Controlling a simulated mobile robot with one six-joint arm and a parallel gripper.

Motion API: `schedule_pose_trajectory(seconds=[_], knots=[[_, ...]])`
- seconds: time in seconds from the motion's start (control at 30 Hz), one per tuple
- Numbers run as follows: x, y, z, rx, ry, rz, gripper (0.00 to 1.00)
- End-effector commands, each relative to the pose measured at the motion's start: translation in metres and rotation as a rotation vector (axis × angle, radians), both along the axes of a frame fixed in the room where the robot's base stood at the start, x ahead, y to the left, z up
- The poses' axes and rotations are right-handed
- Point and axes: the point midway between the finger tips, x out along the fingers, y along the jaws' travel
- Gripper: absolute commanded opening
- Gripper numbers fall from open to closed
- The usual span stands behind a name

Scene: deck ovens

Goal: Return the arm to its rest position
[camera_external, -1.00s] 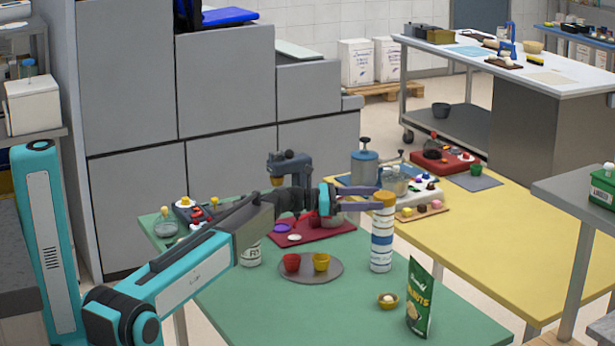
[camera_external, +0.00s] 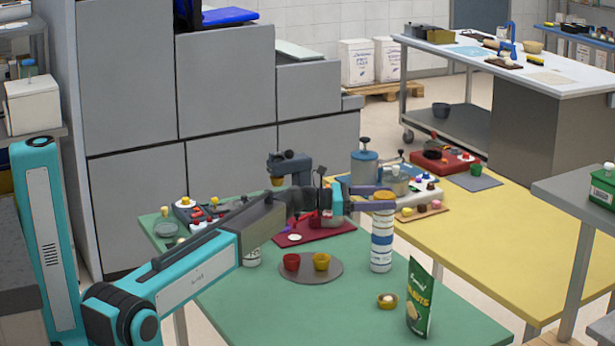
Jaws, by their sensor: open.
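My gripper (camera_external: 376,197) is at the end of my outstretched arm (camera_external: 235,240), above the green table (camera_external: 345,312). It is open, and its fingers point right. The fingers overlap the top of the tall white and blue striped container (camera_external: 381,247) with its orange-brown lid. From this one view I cannot tell whether they touch it. The arm bends at an elbow at the lower left and hides part of a white can (camera_external: 252,257).
A round grey plate (camera_external: 329,271) holds a red cup (camera_external: 291,262) and a yellow cup (camera_external: 321,261). A dark red board (camera_external: 312,231) lies behind. The yellow table (camera_external: 500,245) has clear room.

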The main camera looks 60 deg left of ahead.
Motion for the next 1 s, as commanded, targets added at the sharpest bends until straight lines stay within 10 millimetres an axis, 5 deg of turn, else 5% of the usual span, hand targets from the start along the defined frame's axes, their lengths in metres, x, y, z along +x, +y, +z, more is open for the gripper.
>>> schedule_pose_trajectory(seconds=[0.37,0.73,1.0], knots=[[0.042,-0.021,-0.005,-0.001,0.003,0.000,0.69],[0.040,-0.020,0.035,0.000,-0.001,0.001,0.69],[0.017,-0.026,0.036,0.000,0.000,0.001,0.69]])
